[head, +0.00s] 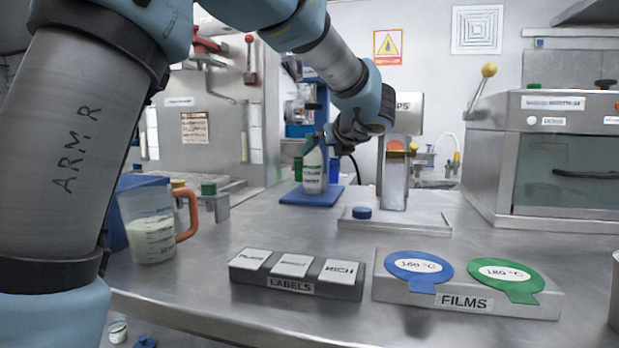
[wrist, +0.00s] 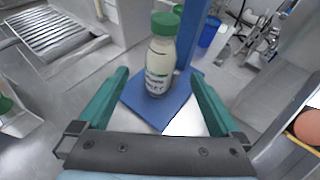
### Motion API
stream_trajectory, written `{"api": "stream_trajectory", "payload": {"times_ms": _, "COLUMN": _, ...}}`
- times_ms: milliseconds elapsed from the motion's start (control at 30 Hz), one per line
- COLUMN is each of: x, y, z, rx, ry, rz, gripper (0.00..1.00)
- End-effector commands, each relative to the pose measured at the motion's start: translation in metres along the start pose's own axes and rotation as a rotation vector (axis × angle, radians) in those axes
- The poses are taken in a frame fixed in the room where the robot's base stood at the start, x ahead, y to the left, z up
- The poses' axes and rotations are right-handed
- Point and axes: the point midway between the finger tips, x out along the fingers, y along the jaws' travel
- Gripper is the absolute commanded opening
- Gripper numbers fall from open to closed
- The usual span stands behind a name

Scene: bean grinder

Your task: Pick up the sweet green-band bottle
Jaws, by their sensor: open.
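A bottle of pale contents with a green cap and a lettered label (wrist: 158,68) stands upright on a blue base (wrist: 180,113) in the wrist view. In the head view the same bottle (head: 314,172) stands on the blue base (head: 291,197) at the back, its top partly covered by my arm's end. The label's wording is too small to read. My gripper (wrist: 160,74) is open, with its two green fingers apart on the left and right of the picture. The bottle shows beyond and between the fingertips, with no visible contact. In the head view the fingers are hard to make out.
A blue post (wrist: 191,30) rises close behind the bottle. A metal press unit (head: 395,175) stands to its right. A jug with an orange handle (head: 150,238) is at left. Label cards (head: 297,272) and film discs (head: 460,285) lie in front.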

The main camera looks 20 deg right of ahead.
Motion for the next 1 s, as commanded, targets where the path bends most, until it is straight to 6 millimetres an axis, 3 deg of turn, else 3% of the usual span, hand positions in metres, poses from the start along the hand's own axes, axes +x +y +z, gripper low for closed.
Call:
{"api": "stream_trajectory", "payload": {"times_ms": 200, "x": 0.035, "y": 0.001, "z": -0.001, "rx": -0.002, "ry": 0.003, "rz": 0.003, "gripper": 1.0}}
{"api": "stream_trajectory", "payload": {"times_ms": 467, "x": 0.056, "y": 0.001, "z": -0.001, "rx": -0.004, "ry": 0.004, "rz": 0.003, "gripper": 1.0}}
{"api": "stream_trajectory", "payload": {"times_ms": 700, "x": 0.091, "y": -0.002, "z": -0.003, "rx": -0.005, "ry": 0.004, "rz": 0.003, "gripper": 1.0}}
{"api": "stream_trajectory", "payload": {"times_ms": 1000, "x": 0.099, "y": -0.002, "z": -0.002, "rx": -0.004, "ry": 0.003, "rz": 0.002, "gripper": 1.0}}
